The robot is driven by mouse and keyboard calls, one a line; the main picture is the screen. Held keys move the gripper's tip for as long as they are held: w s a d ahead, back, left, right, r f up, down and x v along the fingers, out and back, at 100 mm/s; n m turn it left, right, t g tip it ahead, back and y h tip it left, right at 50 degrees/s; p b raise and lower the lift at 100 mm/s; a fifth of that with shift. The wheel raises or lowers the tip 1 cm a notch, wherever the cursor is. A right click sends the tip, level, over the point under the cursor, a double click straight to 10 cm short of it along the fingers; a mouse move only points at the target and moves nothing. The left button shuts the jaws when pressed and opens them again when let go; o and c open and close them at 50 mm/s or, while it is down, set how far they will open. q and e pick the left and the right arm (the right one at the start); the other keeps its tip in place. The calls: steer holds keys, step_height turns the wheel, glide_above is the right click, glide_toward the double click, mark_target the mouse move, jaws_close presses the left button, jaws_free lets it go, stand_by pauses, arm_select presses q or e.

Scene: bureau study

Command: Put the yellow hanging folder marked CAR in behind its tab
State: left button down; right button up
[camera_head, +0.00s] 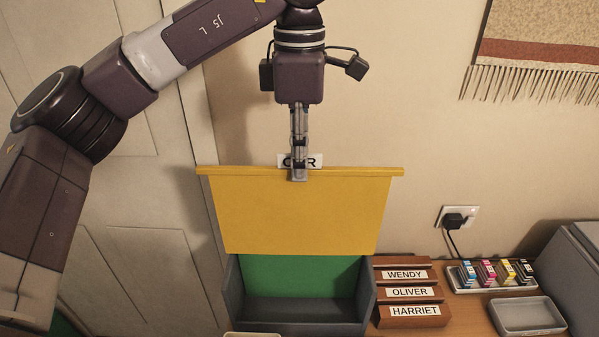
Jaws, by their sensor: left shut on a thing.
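The yellow hanging folder (300,215) hangs upright in the head view, its top rail level. A white tag on its top edge (313,161) reads CAR, with its middle letter hidden by my finger. My left gripper (298,175) comes from above and is shut on the folder's top rail near the middle. The folder is above a dark grey open-topped box (318,309), and its lower edge overlaps the view of the box's back. A green folder or panel (300,275) shows inside the box. No other tabs are readable in the box. My right gripper is not in view.
Wooden name blocks marked WENDY (405,274), OLIVER and HARRIET stand right of the box. Ink cartridges in a rack (492,275), a small empty grey tray (528,316) and a grey machine (577,270) are farther right. A plug and socket (456,219) are on the wall behind.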

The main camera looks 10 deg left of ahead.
arm_select(q)
steer(key=shift+r, duration=0.1)
stand_by(0.3)
steer(key=s+d+b, duration=0.3)
steer(key=s, duration=1.2)
steer(key=s+d+b, duration=0.3)
steer(key=s+b, duration=0.1)
steer(key=s, duration=1.2)
steer(key=shift+s+d, duration=0.2)
steer(key=shift+w, duration=0.1)
